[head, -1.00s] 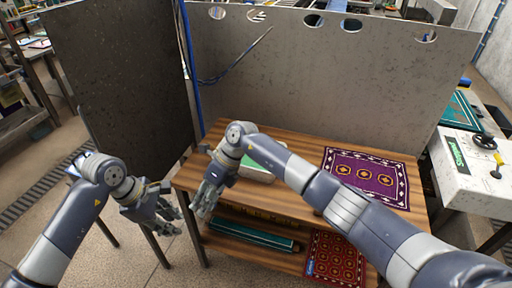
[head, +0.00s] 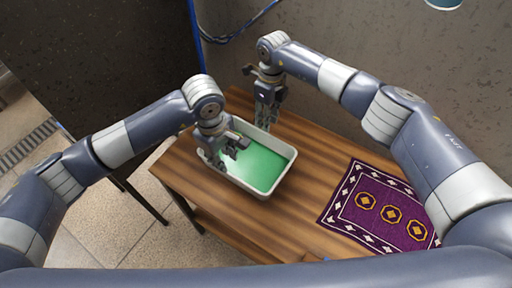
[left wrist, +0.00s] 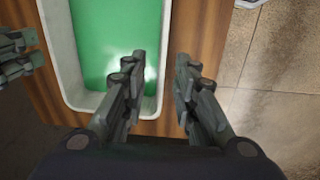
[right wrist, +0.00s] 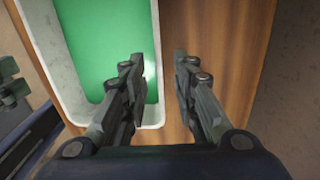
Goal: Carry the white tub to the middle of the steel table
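The white tub (head: 283,177), with a flat green surface (head: 262,168) inside, stands on the left part of a wooden table. My left gripper (head: 228,154) is at its left end. In the left wrist view its fingers (left wrist: 160,62) are apart, one over the tub's inside and one outside the wall (left wrist: 55,60). My right gripper (head: 266,114) is at the tub's far side. In the right wrist view its fingers (right wrist: 160,64) are also apart on either side of the wall (right wrist: 42,60). The steel table cannot be made out in the current views.
The wooden table (head: 310,225) has bare room right of the tub. A purple patterned rug (head: 380,207) lies on its right part. A grey panel (head: 350,30) stands behind, and a dark panel (head: 100,60) at the left. Tiled floor (head: 120,225) shows at the left.

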